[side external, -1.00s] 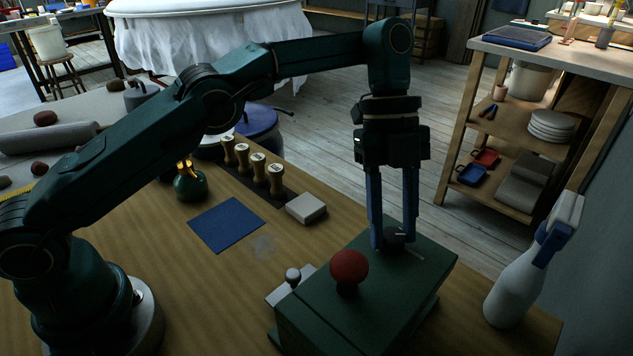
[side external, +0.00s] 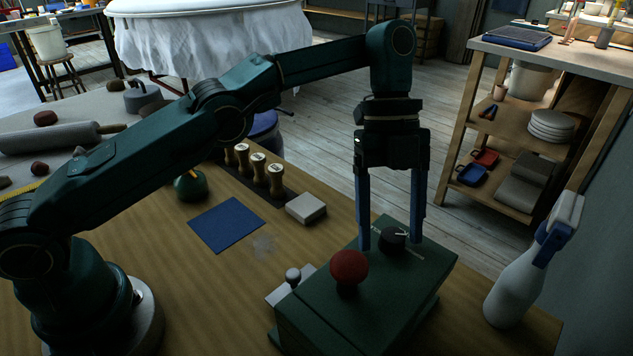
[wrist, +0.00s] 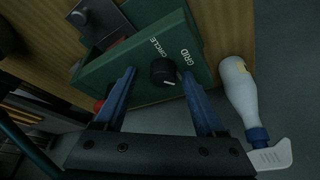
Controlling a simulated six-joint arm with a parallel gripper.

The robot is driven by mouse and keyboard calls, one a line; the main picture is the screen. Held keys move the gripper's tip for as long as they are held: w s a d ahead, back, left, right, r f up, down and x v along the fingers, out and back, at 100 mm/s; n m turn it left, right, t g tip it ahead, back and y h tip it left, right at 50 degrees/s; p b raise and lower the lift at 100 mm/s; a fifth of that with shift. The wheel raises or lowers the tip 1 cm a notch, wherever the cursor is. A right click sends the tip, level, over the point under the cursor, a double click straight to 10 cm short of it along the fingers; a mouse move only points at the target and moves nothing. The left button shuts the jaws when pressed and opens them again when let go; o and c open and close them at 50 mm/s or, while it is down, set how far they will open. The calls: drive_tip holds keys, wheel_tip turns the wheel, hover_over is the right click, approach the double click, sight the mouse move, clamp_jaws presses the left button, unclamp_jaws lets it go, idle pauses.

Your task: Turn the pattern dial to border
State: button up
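The pattern dial is a round black knob (side external: 393,239) with a white pointer line, on top of a green box (side external: 405,272). In the wrist view the knob (wrist: 163,71) sits beside the white words CIRCLE and GRID. Its pointer there slants to the lower right, away from both words. I cannot read a border label. My gripper (side external: 389,241) points down over the box and is open. Its blue fingers stand on either side of the knob with gaps. In the wrist view the fingertips (wrist: 159,73) are also apart from it.
A red ball knob (side external: 349,267) stands on the box, left of the dial. A white spray bottle (side external: 513,288) stands to the right. A white block (side external: 306,208), a blue sheet (side external: 226,225) and wooden-handled stamps (side external: 258,166) lie farther left on the table.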

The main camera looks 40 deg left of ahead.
drive_tip(key=shift+r+n, duration=0.15)
drive_tip(key=shift+n, duration=0.15)
idle(0.4)
